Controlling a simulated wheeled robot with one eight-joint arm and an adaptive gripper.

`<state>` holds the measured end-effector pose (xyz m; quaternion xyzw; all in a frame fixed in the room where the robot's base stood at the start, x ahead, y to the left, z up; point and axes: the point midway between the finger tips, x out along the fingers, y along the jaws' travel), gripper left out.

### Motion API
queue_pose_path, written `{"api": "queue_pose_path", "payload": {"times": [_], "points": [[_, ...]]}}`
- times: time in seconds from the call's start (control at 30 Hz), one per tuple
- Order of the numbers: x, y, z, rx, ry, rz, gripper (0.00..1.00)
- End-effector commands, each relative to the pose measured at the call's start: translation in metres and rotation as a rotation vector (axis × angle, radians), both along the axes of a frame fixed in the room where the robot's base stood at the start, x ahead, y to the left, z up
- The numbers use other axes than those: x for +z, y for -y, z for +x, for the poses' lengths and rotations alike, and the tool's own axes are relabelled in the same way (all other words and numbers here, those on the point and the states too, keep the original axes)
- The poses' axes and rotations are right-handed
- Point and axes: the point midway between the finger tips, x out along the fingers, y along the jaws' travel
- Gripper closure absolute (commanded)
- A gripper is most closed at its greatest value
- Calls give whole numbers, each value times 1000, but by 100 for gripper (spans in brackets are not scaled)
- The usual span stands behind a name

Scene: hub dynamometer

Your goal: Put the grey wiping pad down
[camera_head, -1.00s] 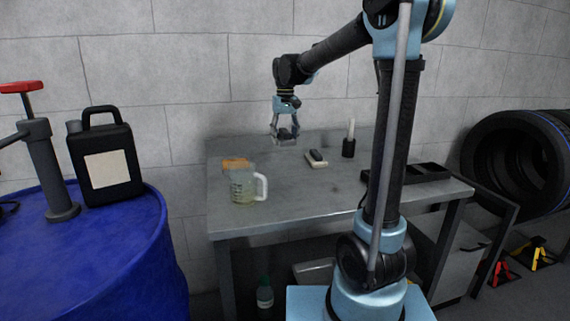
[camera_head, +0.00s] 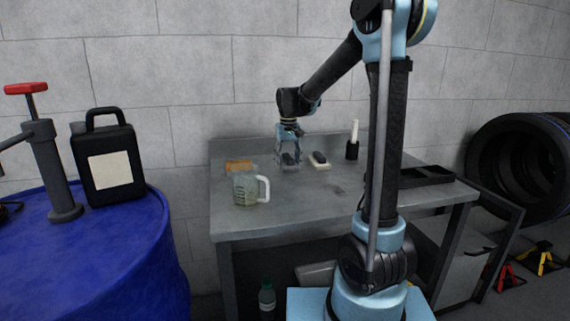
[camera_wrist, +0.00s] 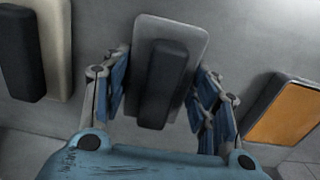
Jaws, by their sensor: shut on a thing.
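The grey wiping pad (camera_wrist: 193,38) with a dark block handle (camera_wrist: 160,92) sits between the fingers of my gripper (camera_wrist: 160,95) in the wrist view. In the head view my gripper (camera_head: 289,165) is low over the back left part of the grey workbench (camera_head: 300,205), pointing down. The pad is a small dark shape there, partly hidden by the fingers. I cannot tell whether its underside touches the bench top.
A pale pad with a dark handle (camera_head: 320,161) lies just right of my gripper. An orange pad (camera_head: 238,165) and a clear jug (camera_head: 245,190) are left. A black cup with a white stick (camera_head: 352,150) and black tray (camera_head: 428,176) are right. The front middle is mostly clear.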

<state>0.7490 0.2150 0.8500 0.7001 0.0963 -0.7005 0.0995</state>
Motion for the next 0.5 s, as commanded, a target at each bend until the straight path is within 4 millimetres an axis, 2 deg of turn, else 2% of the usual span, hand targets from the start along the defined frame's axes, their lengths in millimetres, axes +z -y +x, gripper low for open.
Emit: {"api": "queue_pose_path", "payload": {"times": [0.5], "points": [[-7, 0, 0, 0, 0, 0, 80]]}}
